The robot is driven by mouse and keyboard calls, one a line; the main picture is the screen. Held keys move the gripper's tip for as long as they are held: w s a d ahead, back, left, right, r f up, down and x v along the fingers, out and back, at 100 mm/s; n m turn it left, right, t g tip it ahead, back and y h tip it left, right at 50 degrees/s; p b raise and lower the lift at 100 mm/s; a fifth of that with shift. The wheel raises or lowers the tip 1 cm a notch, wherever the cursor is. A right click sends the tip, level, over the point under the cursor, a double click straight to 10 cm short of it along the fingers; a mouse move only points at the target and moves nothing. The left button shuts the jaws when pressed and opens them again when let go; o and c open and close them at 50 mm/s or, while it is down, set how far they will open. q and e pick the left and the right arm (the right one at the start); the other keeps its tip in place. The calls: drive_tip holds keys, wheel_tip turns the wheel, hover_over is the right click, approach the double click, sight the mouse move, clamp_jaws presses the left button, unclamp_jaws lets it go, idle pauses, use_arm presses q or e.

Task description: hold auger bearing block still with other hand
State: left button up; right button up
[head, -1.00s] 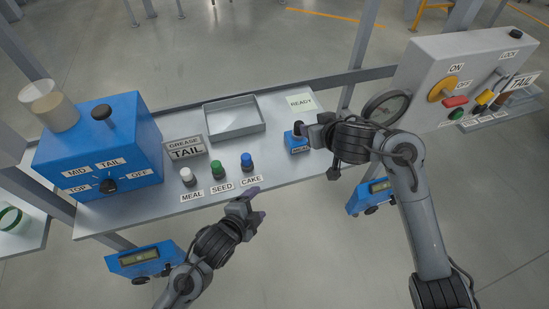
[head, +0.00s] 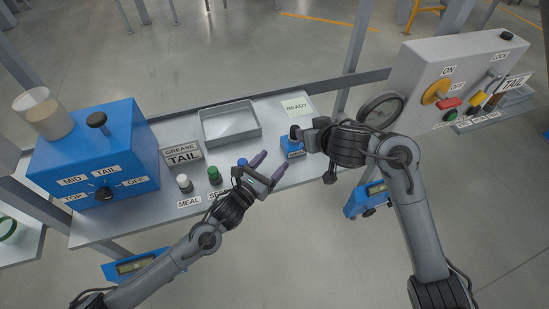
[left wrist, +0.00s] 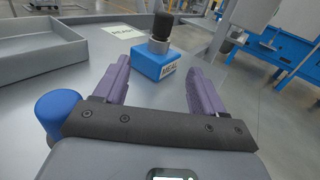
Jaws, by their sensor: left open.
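The bearing block appears to be the small blue block (head: 291,148) with a dark knob on top, near the table's right front edge. My left gripper (head: 269,166) is open and empty, just left and in front of the block. In the left wrist view the block lies ahead of its purple fingers, between them and touching neither. My right gripper (head: 309,138) is close to the block's right side; whether it touches the block or is shut cannot be told.
The blue-capped bottle (left wrist: 60,115) is close beside my left gripper. White (head: 184,183) and green (head: 214,175) capped bottles stand further left. A grey tray (head: 230,137) and a READY card (head: 297,106) lie behind. A grey control box (head: 420,75) stands to the right.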

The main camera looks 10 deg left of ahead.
sight(291, 141)
use_arm(q)
drive_tip(key=shift+w+d, duration=0.2)
drive_tip(key=shift+w, duration=0.3)
drive_tip(key=x, duration=0.9)
drive_tip(key=shift+w+d, duration=0.2)
drive_tip(key=shift+w, duration=0.05)
clamp_jaws()
drive_tip(key=c, duration=0.6)
unclamp_jaws()
drive_tip(key=shift+c, duration=0.2)
drive_tip(key=c, duration=0.6)
drive_tip(key=shift+f, duration=0.1)
